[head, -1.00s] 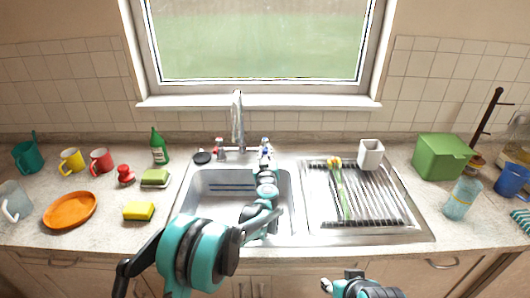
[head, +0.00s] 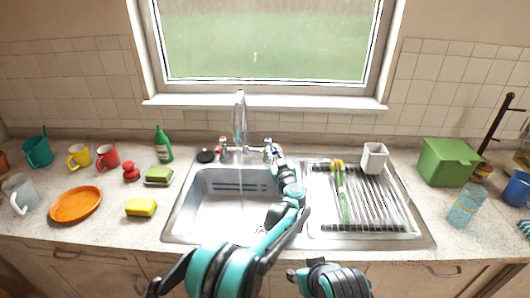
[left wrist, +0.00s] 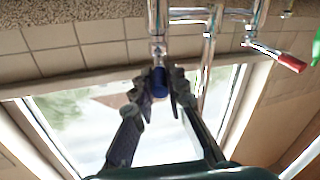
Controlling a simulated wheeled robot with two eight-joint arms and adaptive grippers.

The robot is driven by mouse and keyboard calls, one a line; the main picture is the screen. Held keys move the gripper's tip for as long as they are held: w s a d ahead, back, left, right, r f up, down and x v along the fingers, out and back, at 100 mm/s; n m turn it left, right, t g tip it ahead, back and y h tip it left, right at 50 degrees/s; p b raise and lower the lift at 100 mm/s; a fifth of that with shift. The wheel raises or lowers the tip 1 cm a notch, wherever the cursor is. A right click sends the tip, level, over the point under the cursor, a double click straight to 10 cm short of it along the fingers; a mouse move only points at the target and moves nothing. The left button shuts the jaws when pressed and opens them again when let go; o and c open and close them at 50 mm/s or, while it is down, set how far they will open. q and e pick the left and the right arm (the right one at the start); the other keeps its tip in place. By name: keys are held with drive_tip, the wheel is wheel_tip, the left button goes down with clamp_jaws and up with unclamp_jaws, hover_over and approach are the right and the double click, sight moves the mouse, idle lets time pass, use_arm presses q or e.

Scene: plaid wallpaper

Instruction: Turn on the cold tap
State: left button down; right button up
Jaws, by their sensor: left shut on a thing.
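The cold tap with its blue handle (head: 267,141) stands at the back of the sink, right of the tall chrome spout (head: 240,118). My left gripper (head: 273,151) reaches over the basin to it. In the left wrist view the blue handle end (left wrist: 159,82) sits between the two fingers of my left gripper (left wrist: 164,88), which is shut on it. The red-handled hot tap (head: 222,143) is left of the spout; its red lever also shows in the left wrist view (left wrist: 289,62). I cannot tell whether water flows. My right gripper is not clearly visible.
The sink basin (head: 205,215) looks empty. A drainer (head: 375,230) on the right holds a brush (head: 343,195) and a white cup (head: 374,157). A green bottle (head: 163,145) and sponges stand left of the sink. A window sill (head: 200,100) lies behind.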

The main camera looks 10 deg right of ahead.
use_arm(q)
drive_tip(key=c, duration=1.5)
unclamp_jaws()
drive_tip(key=shift+s, duration=0.1)
drive_tip(key=s, duration=0.7)
drive_tip(key=shift+s, duration=0.15)
drive_tip(key=shift+d, duration=0.1)
